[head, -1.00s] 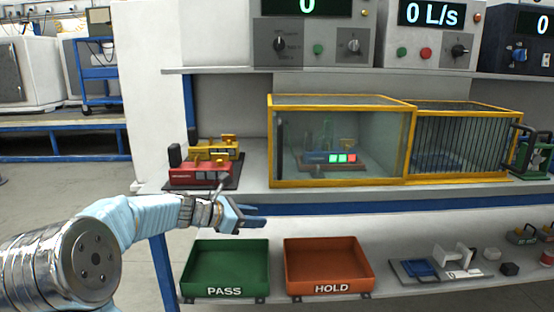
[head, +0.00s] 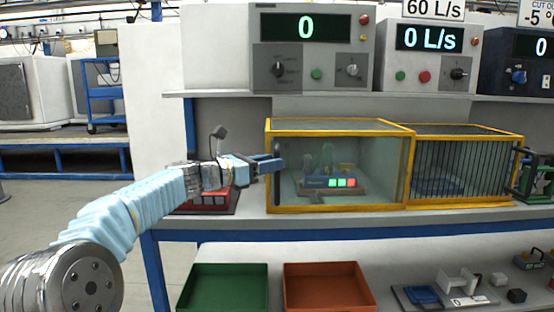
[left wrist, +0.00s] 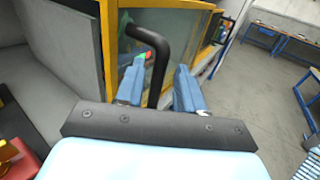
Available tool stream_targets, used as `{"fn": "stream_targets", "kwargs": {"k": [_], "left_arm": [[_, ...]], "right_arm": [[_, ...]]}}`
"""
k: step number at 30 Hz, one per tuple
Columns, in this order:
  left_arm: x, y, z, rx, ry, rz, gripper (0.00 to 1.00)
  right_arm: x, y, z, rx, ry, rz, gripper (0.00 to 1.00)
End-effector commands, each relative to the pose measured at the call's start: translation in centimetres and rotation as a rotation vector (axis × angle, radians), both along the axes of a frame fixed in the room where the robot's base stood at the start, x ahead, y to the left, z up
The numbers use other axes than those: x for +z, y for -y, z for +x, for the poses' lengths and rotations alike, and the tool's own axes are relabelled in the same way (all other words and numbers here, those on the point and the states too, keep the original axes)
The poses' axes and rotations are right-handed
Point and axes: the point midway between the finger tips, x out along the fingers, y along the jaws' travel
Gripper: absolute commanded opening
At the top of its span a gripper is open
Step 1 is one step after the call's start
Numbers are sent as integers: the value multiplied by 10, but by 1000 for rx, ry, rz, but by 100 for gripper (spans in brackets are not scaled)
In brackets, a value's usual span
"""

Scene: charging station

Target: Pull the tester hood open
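The tester hood (head: 340,209) is a clear box with a yellow frame on the bench shelf, and it looks closed. Its black upright handle (left wrist: 158,60) is on the left part of the front. Inside, a fixture with green and red lit squares (head: 341,183) shows through the pane. My left gripper (head: 277,164) is at the handle. In the left wrist view its two blue fingers (left wrist: 160,88) are apart, with the handle bar between them and gaps visible on both sides. My right gripper is in neither view.
A caged yellow-framed box (head: 463,204) adjoins the hood on the right. A red fixture (head: 208,200) sits left, partly behind my left arm. Instruments with displays (head: 305,60) stand on the shelf above. A green tray (head: 224,290) and an orange tray (head: 327,290) are below.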

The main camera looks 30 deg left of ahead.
Motion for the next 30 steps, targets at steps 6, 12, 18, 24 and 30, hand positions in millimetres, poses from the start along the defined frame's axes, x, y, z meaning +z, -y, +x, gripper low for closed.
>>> {"fn": "stream_targets", "kwargs": {"k": [6, 12, 18, 24, 30], "left_arm": [[0, 11, 23, -1, -1, 0, 38], [-1, 12, 26, 1, 0, 1, 38], [-1, 12, 26, 1, 0, 1, 27], [-1, 12, 26, 1, 0, 1, 0], [-1, 12, 26, 1, 0, 1, 0]], "right_arm": [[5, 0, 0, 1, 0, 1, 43], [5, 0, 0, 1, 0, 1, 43], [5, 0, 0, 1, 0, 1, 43], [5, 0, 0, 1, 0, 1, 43], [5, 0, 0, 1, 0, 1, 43]]}}
